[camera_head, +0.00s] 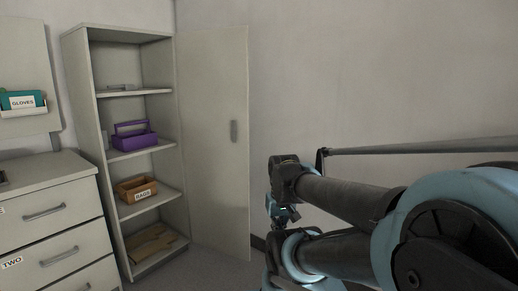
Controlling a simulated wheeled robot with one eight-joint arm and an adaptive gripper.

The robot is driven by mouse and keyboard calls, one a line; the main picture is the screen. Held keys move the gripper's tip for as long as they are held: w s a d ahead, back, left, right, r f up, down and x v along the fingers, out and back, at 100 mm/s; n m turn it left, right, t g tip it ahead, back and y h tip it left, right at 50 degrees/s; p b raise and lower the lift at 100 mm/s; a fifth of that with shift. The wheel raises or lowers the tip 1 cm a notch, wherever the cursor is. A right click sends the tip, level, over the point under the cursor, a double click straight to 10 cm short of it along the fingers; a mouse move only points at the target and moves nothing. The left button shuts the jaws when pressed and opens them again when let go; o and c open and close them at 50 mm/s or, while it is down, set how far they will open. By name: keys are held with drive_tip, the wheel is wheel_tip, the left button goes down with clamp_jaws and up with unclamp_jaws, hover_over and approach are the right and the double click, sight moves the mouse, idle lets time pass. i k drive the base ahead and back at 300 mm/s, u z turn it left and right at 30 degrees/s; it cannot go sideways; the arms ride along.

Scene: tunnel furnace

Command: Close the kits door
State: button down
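A tall light-grey cabinet (84,92) with open shelves stands left of centre.
The shelves hold a purple bin (134,141), a brown box marked BAGS (139,194) and flat cardboard (153,243). A drawer unit (55,222) stands left of the cabinet, below a GLOVES box (22,101). A bare wall (380,70) lies behind my arm.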

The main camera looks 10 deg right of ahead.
sight(212, 65)
drive_tip(key=k, duration=0.6)
drive_tip(key=u, duration=0.75)
drive_tip(key=i, duration=1)
drive_tip(key=z, duration=0.05)
